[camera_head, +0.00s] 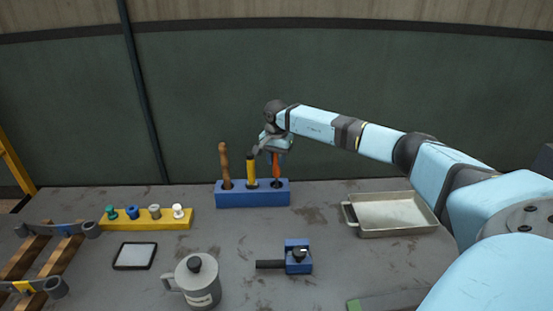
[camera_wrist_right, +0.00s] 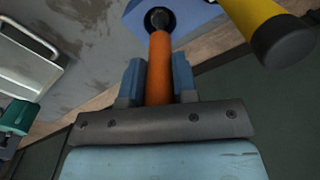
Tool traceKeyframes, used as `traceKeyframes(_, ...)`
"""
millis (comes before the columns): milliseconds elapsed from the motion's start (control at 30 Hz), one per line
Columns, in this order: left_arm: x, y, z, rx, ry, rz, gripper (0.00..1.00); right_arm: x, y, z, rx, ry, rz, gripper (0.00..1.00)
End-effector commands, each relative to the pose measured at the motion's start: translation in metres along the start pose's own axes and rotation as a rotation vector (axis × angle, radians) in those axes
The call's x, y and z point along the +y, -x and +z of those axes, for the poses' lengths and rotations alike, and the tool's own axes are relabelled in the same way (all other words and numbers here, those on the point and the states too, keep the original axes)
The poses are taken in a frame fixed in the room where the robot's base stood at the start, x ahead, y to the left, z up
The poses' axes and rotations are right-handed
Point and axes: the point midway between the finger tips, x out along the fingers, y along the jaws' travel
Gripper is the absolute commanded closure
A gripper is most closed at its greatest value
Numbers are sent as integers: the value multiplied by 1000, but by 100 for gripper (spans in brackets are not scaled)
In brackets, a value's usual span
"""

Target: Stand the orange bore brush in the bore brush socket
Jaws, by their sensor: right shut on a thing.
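The orange bore brush (camera_head: 275,164) stands upright at the right end of the blue rack (camera_head: 252,200), over the rack's right-hand socket. In the right wrist view the orange handle (camera_wrist_right: 159,65) runs between my fingers, and its far end meets the dark round socket (camera_wrist_right: 160,20). I cannot tell how deep it sits. My right gripper (camera_head: 270,147) is shut on the brush near its top. My left gripper is not in view.
A yellow-handled tool (camera_head: 251,168) and a brown wooden-handled one (camera_head: 225,163) stand in the same rack, close to my gripper's left. A metal tray (camera_head: 395,232) is at right, a grey mug (camera_head: 198,285) and blue clamp-like device (camera_head: 298,257) in front.

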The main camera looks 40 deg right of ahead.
Motion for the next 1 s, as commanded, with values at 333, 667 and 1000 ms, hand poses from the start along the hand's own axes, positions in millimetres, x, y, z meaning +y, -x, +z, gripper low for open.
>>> traceKeyframes(333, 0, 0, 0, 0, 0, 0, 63, 0, 0, 0, 0, 0, 0, 44)
traceKeyframes(667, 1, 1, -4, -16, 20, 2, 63, 0, 0, 0, 0, 0, 0, 44)
traceKeyframes(1000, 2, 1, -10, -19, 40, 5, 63, -1, 71, -1, 3, 1, -4, 44)
